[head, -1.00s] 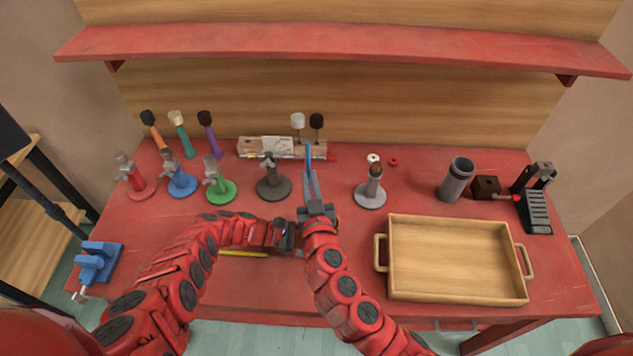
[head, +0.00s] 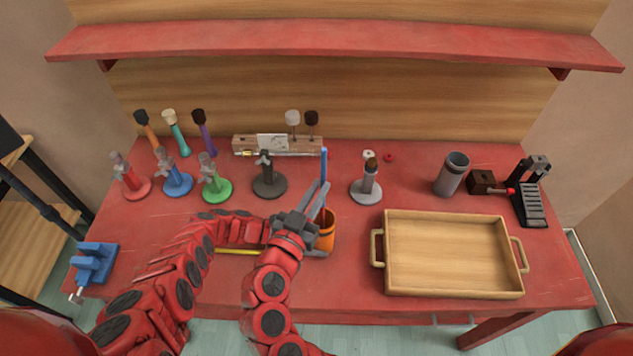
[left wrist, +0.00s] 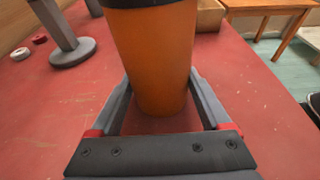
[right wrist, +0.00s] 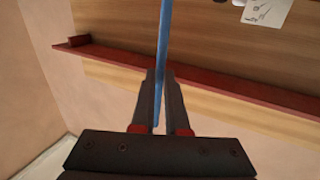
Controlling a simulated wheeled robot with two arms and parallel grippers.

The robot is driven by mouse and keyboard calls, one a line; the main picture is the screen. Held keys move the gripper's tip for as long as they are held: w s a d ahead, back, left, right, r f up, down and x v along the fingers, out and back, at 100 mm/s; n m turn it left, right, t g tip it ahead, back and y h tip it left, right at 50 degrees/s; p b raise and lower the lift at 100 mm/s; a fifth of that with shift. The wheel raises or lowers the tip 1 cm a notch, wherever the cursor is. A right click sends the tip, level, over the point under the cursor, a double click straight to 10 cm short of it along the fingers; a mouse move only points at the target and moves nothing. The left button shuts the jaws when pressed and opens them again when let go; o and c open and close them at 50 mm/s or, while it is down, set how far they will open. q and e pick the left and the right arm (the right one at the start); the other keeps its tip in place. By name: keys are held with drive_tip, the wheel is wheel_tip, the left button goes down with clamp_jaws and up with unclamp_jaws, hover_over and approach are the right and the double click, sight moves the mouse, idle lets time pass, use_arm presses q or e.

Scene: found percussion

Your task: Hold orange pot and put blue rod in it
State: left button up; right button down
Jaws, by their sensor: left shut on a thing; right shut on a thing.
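The orange pot (head: 328,236) stands upright at the middle front of the table; in the left wrist view its orange side (left wrist: 160,50) and dark rim show. My left gripper (left wrist: 160,82) is shut around the pot; in the head view it is mostly hidden behind my right arm. My right gripper (head: 320,200) is just above the pot's mouth and shut on the blue rod (head: 324,165), which stands nearly upright. The rod also shows between the fingers in the right wrist view (right wrist: 163,45).
A wooden tray (head: 386,285) lies to the right. A dark stand (head: 268,187) is behind on the left, and a grey stand (head: 366,192) behind on the right. A yellow stick (head: 238,252) lies left of the pot. A red shelf (head: 330,45) runs above the back.

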wheel_tip(320, 180, down, 8)
drive_tip(key=shift+r, duration=0.15)
idle(0.4)
drive_tip(key=c, duration=0.8)
unclamp_jaws()
drive_tip(key=shift+c, duration=0.2)
drive_tip(key=shift+r, duration=0.15)
drive_tip(key=shift+s+a, duration=0.1)
drive_tip(key=v, duration=1.1)
drive_tip(key=shift+s, duration=0.4)
